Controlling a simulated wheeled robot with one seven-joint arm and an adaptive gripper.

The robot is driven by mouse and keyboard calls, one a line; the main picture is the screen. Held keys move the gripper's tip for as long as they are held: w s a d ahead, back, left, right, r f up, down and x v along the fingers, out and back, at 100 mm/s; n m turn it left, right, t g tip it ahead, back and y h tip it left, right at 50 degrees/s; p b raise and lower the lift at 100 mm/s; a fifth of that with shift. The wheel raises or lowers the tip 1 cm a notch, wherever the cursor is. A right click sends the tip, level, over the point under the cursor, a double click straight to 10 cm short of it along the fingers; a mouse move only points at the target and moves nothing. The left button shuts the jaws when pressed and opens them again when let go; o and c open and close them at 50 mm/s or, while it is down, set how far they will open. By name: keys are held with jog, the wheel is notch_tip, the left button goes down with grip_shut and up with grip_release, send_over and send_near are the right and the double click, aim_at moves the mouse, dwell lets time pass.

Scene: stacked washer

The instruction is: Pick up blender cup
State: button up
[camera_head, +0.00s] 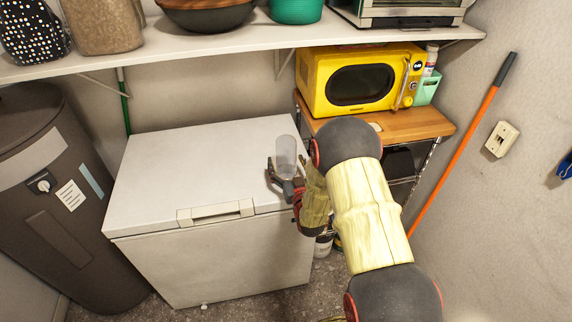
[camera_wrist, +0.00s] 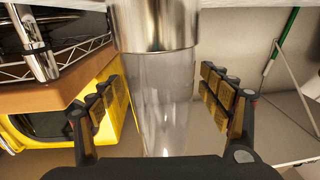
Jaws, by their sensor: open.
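The blender cup (camera_head: 286,152) is a clear, rounded cup standing upright near the right side of the white chest lid. In the wrist view, which looks upside down, its clear body (camera_wrist: 158,95) and shiny metal band (camera_wrist: 155,25) fill the middle. My gripper (camera_head: 287,170) is at the cup in the head view. In the wrist view my gripper (camera_wrist: 162,88) is open, with one finger on each side of the cup. Gaps show between both fingers and the cup. The cup's far side is hidden.
The white chest (camera_head: 190,165) has a clear lid left of the cup. A yellow microwave (camera_head: 345,55) sits on a wooden-topped rack (camera_head: 440,125) at the right. A loaded shelf (camera_head: 190,45) hangs above. A dark bin (camera_head: 50,240) stands at the left.

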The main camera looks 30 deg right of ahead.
jog(key=shift+w, duration=0.1)
jog(key=shift+c, duration=1.3)
jog(key=shift+r, duration=0.1)
jog(key=c, duration=1.3)
